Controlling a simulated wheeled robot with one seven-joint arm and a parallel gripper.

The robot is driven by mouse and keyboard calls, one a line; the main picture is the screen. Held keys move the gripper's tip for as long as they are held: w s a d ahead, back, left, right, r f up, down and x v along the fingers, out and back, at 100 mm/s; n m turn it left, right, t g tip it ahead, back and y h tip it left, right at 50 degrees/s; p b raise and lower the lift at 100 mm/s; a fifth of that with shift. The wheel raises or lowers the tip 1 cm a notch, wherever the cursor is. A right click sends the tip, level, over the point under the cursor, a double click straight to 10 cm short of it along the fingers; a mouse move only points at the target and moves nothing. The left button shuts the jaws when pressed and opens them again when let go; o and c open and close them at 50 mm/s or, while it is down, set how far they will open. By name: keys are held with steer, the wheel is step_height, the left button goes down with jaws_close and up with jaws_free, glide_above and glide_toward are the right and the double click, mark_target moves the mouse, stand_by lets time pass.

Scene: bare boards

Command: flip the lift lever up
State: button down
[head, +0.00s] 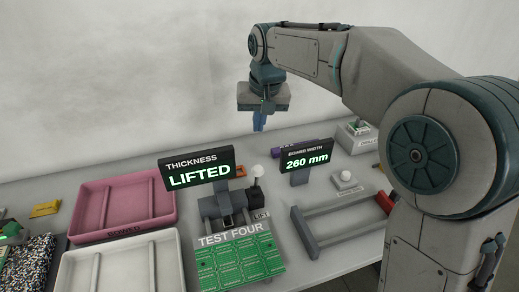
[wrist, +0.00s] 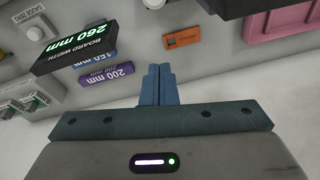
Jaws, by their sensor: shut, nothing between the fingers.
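The lift lever (head: 257,171) shows a pale round knob at its top, behind the green board panel, beside the "LIFT" label (head: 260,215). It appears to stand upright. The thickness display (head: 197,169) left of it reads "LIFTED". My gripper (head: 259,126) hangs in the air above and behind the lever, fingers pointing down, apart from it. In the wrist view its blue fingers (wrist: 158,77) are together with nothing between them.
A board width display (head: 307,159) reads "260 mm" right of the lever. A green board panel (head: 240,264) marked "TEST FOUR" stands in front. A pink tray (head: 110,236) and a white tray (head: 62,276) lie left. A grey rail frame (head: 345,214) lies right.

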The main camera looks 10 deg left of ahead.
mark_target(256, 178)
step_height(256, 178, down, 8)
steer(key=s, duration=0.2)
steer(key=shift+f+p, duration=0.15)
steer(key=shift+p, duration=0.25)
steer(key=shift+s, duration=0.15)
